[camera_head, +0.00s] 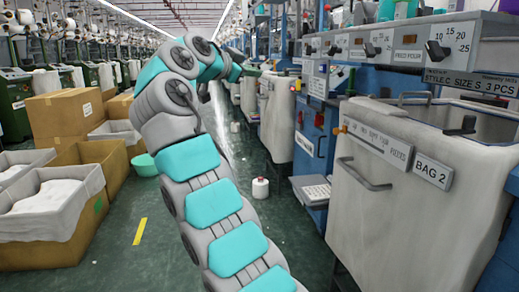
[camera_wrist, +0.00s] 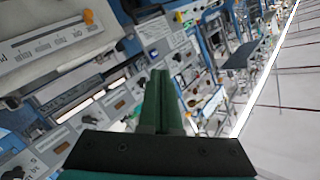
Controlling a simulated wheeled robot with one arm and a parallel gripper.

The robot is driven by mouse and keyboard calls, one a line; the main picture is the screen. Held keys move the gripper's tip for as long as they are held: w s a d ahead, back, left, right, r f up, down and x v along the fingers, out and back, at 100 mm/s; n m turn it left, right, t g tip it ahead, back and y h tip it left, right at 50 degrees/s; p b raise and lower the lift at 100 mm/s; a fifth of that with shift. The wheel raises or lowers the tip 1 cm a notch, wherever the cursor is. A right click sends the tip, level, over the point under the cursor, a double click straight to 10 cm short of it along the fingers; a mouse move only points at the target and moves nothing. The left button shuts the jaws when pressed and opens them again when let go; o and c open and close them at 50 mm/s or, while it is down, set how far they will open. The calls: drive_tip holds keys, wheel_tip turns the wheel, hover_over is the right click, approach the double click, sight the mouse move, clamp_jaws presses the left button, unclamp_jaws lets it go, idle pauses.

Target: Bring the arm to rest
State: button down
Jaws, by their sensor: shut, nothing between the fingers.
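My arm (camera_head: 212,170) rises from the bottom middle of the head view, bends at the top and reaches to the right. Its end points toward the machine row on the right, where my gripper (camera_head: 240,64) shows small and partly hidden by the arm links. In the wrist view my gripper (camera_wrist: 161,74) has its two green fingers together, with nothing between them. The fingers stand apart from the machines behind them. The wrist view is tilted, with machine panels on the left and the ceiling on the right.
A white bin marked BAG 2 (camera_head: 415,200) stands at the right, close to my arm. Cardboard boxes (camera_head: 65,115) and a lined crate (camera_head: 50,215) stand at the left. A white cone (camera_head: 260,188) and a green bowl (camera_head: 144,165) are on the floor. The far aisle looks clear.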

drive_tip(key=s+d+f+n+g+y, duration=0.1)
drive_tip(key=s+d+f+n+g, duration=0.25)
drive_tip(key=d+f+n, duration=0.65)
drive_tip(key=s+d+f+g+y, duration=0.2)
drive_tip(key=s+d+f+g, duration=0.3)
drive_tip(key=s+d+f, duration=0.6)
drive_tip(key=s+a+f+n+g+y, duration=0.1)
drive_tip(key=s+f+g+y, duration=0.1)
drive_tip(key=s+f, duration=0.6)
drive_tip(key=s+a+f+n+g+y, duration=0.1)
drive_tip(key=s+f, duration=0.7)
drive_tip(key=s, duration=0.9)
drive_tip(key=s+a+f+n+g+y, duration=0.1)
drive_tip(key=s+a+f+g+y, duration=0.1)
drive_tip(key=s+f, duration=0.6)
drive_tip(key=s+g+y, duration=0.1)
drive_tip(key=s, duration=0.4)
drive_tip(key=shift+s+f+g, duration=0.15)
drive_tip(key=shift+s+g, duration=0.05)
drive_tip(key=shift+g, duration=0.15)
